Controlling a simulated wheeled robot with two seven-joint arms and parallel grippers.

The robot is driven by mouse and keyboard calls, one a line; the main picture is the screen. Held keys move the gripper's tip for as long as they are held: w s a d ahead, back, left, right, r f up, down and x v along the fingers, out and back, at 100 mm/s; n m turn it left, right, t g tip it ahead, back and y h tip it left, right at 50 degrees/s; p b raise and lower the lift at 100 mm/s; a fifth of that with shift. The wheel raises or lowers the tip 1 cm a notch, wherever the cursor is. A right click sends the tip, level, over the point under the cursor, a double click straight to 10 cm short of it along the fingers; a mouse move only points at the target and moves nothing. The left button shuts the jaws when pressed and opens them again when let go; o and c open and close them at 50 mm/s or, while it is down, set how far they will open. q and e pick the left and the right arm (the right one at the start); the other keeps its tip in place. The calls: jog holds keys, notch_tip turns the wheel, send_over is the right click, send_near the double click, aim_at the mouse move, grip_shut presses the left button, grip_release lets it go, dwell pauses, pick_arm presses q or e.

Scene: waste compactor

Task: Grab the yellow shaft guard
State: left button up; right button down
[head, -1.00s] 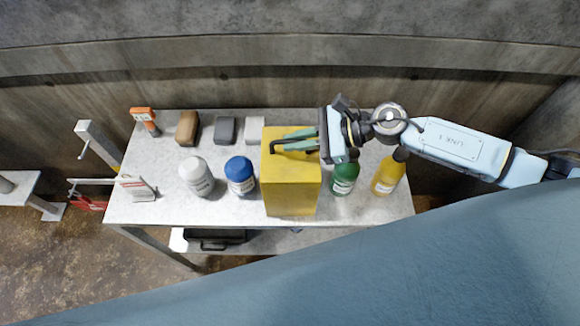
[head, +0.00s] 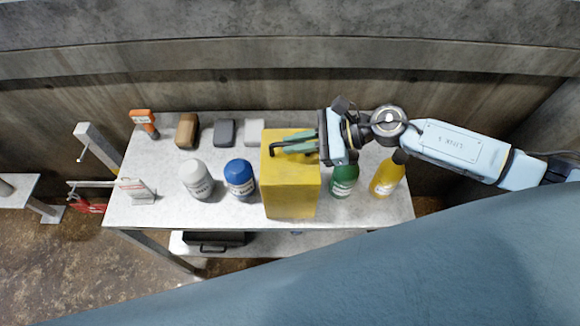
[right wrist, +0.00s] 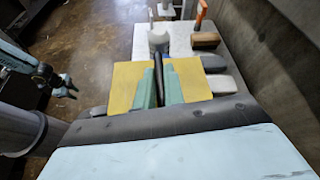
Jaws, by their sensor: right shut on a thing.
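The yellow shaft guard (head: 291,190) is a box-like block standing on the grey table, right of the middle in the head view. It also shows in the right wrist view (right wrist: 125,86). My right gripper (head: 297,143) reaches in from the right at its top. Its green fingers (right wrist: 160,85) lie on both sides of a dark bar on top of the guard and are shut on it. The guard's underside is hidden, so I cannot tell whether it is clear of the table. My left arm seems to show at the left of the right wrist view, its gripper small and unclear.
A green bottle (head: 344,181) and a yellow bottle (head: 386,179) stand right of the guard under my arm. A blue-lidded jar (head: 240,178) and a white jar (head: 197,178) stand left. Small blocks (head: 225,131) and an orange-handled device (head: 144,120) line the back. A concrete wall rises behind.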

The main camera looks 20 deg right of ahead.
jog(key=shift+w+r, duration=0.1)
jog(key=shift+r, duration=0.15)
